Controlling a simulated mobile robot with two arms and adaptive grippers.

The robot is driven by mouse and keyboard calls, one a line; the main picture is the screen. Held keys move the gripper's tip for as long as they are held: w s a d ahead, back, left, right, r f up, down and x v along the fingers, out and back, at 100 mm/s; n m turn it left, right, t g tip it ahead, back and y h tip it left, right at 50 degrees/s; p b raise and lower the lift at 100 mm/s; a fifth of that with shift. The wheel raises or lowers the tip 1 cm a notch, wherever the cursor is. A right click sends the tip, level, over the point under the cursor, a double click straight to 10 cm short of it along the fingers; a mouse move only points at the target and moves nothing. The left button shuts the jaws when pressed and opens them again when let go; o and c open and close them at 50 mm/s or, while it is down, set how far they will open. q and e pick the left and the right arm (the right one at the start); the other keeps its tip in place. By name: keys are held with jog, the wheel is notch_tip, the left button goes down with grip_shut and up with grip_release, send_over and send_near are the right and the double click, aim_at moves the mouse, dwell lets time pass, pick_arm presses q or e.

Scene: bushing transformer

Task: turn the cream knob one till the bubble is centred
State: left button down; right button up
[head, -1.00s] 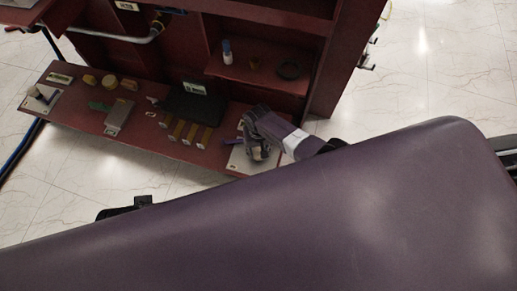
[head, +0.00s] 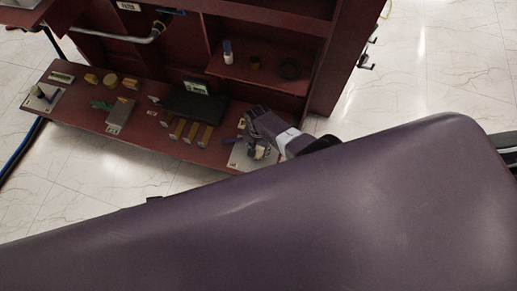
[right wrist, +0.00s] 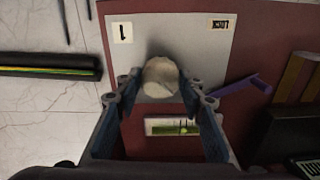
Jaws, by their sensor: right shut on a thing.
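The cream knob (right wrist: 161,78) is between the two fingers of my right gripper (right wrist: 158,90) in the right wrist view, and the gripper is shut on it. The knob stands on a pale plate (right wrist: 205,40) with small labels. A level vial (right wrist: 172,127) with yellow-green fluid lies just below the knob in that view; the bubble's exact place is too small to tell. In the head view my right gripper (head: 258,149) is at the right end of the red shelf, over the same plate (head: 238,160). My left gripper is not in view.
A purple lever (right wrist: 240,86) is close beside the right finger. The red shelf (head: 75,110) also holds a dark box (head: 190,106), several brass bars and round brass pieces. Pale tiled floor (head: 100,185) lies in front of the shelf.

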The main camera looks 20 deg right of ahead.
aim_at(258, 151)
jog(key=shift+w, duration=0.1)
jog(key=o, duration=1.1)
jog(key=shift+o, duration=0.3)
jog(key=shift+r, duration=0.15)
notch_tip(258, 151, up, 12)
dwell(0.5)
